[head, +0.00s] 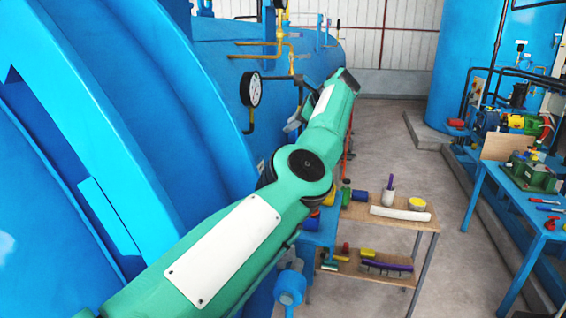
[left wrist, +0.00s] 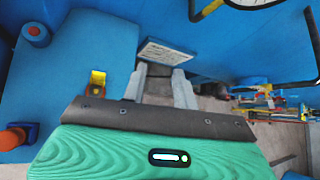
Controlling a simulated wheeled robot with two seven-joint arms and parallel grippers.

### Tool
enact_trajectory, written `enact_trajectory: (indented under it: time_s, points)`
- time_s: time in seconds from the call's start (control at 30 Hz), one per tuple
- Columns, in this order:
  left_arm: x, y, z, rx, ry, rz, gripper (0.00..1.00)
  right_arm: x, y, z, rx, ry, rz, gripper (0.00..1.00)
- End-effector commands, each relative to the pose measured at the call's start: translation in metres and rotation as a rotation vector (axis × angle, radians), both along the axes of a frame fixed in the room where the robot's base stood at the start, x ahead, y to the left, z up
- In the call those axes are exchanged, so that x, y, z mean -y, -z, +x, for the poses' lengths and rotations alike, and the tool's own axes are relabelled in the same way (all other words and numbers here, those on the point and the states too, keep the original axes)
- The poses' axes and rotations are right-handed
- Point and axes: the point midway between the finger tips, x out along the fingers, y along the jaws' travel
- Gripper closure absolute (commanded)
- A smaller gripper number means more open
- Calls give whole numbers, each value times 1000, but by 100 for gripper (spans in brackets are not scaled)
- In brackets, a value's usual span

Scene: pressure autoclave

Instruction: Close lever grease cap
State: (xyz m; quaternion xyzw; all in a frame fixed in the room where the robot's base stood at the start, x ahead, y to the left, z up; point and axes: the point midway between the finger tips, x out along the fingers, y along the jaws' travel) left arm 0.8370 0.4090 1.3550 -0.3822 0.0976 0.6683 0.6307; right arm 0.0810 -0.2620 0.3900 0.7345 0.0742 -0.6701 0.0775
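My left gripper (left wrist: 159,72) is open, its two grey fingers apart with nothing between them in the left wrist view. In the head view my green left arm reaches along the blue vessel, and grey finger parts (head: 292,124) show beside its wrist. A small yellow fitting (left wrist: 97,81) sits on the blue surface left of the fingers, apart from them. It may be the lever grease cap; I cannot tell its lever's position. My right gripper is not in view.
A labelled plate (left wrist: 167,56) is beyond the fingertips. Knobs with red (left wrist: 37,33) and orange (left wrist: 12,138) parts stand on the blue surface. A pressure gauge (head: 251,88) projects from the vessel. A wooden cart (head: 385,215) holds tools; a blue bench (head: 515,190) stands right, with floor between.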

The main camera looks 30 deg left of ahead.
Motion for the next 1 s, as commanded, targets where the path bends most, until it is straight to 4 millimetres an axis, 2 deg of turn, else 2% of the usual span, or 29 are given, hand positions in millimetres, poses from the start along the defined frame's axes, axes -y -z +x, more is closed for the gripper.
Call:
enact_trajectory:
  time_s: [0.03, 0.2, 0.3, 0.43, 0.6, 0.7, 0.83, 1.0]
  points:
    - [-19, -13, 8, 66, 6, 71, 71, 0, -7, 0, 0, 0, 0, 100]
    - [-66, -58, 31, 273, 75, 317, 71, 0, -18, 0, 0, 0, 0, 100]
    - [-85, -87, 42, 373, 144, 455, 71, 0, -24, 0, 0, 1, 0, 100]
    - [-98, -124, 54, 473, 264, 623, 71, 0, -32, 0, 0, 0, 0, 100]
    - [-98, -164, 67, 554, 465, 803, 71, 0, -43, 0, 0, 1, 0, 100]
    - [-91, -180, 74, 573, 605, 884, 71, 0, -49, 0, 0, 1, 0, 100]
    - [-77, -189, 82, 560, 801, 954, 71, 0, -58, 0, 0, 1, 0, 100]
    - [-55, -183, 87, 491, 1068, 975, 71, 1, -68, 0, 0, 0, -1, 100]
